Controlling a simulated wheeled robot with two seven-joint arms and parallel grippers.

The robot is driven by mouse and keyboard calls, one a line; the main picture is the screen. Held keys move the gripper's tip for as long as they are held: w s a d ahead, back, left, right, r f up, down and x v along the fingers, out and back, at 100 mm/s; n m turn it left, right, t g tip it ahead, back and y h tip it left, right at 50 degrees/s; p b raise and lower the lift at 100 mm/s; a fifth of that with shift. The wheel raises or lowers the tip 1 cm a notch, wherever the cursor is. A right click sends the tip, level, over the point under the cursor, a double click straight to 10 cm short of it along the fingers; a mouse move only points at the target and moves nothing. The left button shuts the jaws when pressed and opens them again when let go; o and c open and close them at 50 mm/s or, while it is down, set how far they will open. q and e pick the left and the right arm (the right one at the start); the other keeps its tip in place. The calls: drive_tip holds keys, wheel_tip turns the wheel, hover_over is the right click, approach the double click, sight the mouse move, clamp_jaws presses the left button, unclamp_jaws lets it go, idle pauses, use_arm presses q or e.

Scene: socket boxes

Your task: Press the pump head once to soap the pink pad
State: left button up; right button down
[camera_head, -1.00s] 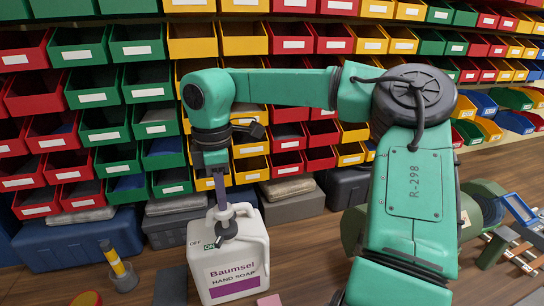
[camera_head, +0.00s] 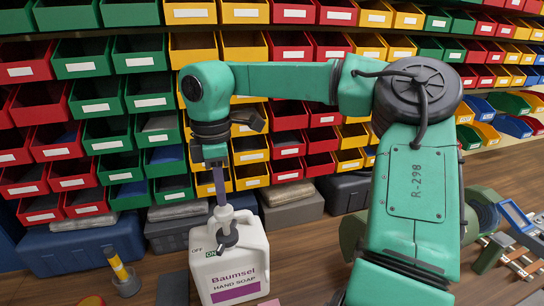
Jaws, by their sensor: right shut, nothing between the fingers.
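My right gripper (camera_head: 221,203) comes in from the right, is shut and empty, and points down over the pump head. Its tips overlap the top of the head in the picture; I cannot tell whether they touch it. A sliver of the pink pad (camera_head: 270,303) shows at the bottom edge; the rest is cut off. My left gripper is not in view.
Red, green and yellow bins (camera_head: 90,105) fill the wall behind. Grey-blue cases (camera_head: 80,245) stand below them. A yellow and grey post (camera_head: 119,270) stands left of the jug. A blue-framed item (camera_head: 518,217) lies at the right.

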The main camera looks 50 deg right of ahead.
wheel_tip(320, 180, up, 6)
drive_tip(key=p, duration=0.4)
idle(0.6)
